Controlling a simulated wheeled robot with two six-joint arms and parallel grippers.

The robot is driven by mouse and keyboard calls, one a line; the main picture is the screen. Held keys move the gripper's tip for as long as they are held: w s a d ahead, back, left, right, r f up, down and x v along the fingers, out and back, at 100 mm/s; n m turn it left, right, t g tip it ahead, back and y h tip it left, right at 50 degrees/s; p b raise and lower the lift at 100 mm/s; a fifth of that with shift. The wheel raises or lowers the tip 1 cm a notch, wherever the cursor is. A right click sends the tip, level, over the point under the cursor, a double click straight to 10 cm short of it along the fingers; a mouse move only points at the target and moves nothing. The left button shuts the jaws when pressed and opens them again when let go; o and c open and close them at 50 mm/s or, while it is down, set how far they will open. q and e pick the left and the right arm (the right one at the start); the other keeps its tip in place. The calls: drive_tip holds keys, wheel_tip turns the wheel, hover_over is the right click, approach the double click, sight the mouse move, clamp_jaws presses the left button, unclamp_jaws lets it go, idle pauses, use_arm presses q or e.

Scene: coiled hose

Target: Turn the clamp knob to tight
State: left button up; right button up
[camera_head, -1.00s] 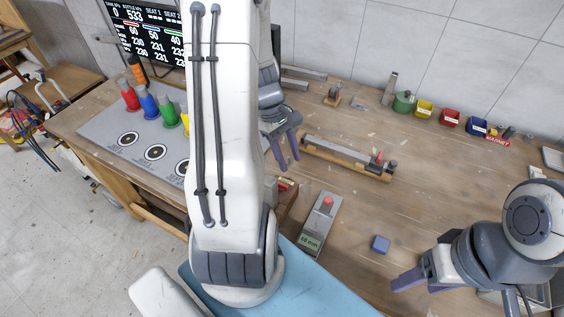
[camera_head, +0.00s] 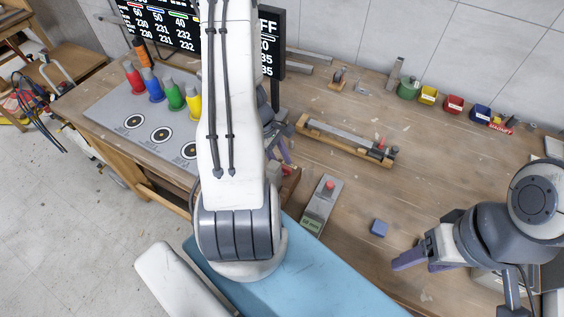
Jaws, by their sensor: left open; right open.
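A long wooden fixture with a metal bar (camera_head: 340,139) lies on the bench, with a small red-topped part (camera_head: 381,144) near its right end. A grey box with a red knob (camera_head: 329,185) and a green display stands nearer the front edge. I cannot tell which of these, if either, is the clamp knob. My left gripper (camera_head: 284,151) is open and empty, just left of the wooden fixture and apart from it. My own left arm hides part of it.
Small coloured bins (camera_head: 453,104) line the wall. A dark screen (camera_head: 270,50) stands behind my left arm. The bench's middle right is clear.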

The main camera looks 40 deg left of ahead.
use_arm(q)
drive_tip(key=shift+d+f, duration=0.1)
drive_tip(key=shift+f, duration=0.05)
clamp_jaws()
